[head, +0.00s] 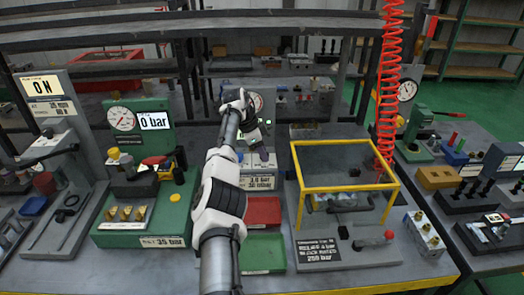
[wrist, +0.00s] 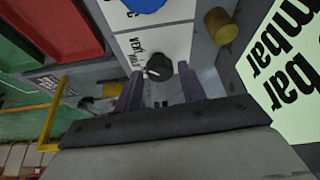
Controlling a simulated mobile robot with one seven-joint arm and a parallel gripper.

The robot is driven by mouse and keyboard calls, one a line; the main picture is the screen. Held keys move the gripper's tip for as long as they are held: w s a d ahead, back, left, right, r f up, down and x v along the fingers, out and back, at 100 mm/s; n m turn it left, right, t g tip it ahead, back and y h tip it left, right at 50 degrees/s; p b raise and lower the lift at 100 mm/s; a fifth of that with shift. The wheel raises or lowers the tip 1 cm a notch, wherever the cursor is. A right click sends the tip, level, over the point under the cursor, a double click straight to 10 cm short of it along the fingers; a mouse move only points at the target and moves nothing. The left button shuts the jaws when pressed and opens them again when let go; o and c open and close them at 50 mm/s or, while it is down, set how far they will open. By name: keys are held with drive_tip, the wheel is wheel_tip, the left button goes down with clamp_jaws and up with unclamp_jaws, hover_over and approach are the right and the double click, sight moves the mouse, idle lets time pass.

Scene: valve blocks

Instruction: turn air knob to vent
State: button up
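The air knob (wrist: 158,68) is a small dark round knob with a pale pointer mark, on a white panel in the wrist view. Lettering that appears to read VENT and HOLD lies to its left in the picture. My gripper (wrist: 159,80) is open, with its two purple-grey fingers on either side of the knob's near edge. I cannot tell whether either finger touches it. In the head view my gripper (head: 256,125) is over the grey valve block (head: 260,160) behind the trays, and the knob cannot be made out there.
A blue knob (wrist: 145,4) and a brass-coloured knob (wrist: 220,26) are close by. A pale display (wrist: 285,65) stands at the right. A red tray (head: 262,212) and a yellow-framed guard (head: 345,143) are near my arm. A red coiled hose (head: 389,75) hangs at the right.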

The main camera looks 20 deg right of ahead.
drive_tip(key=shift+o, duration=1)
drive_tip(key=v, duration=1.4)
drive_tip(key=shift+d+f, duration=0.1)
drive_tip(key=shift+d, duration=0.05)
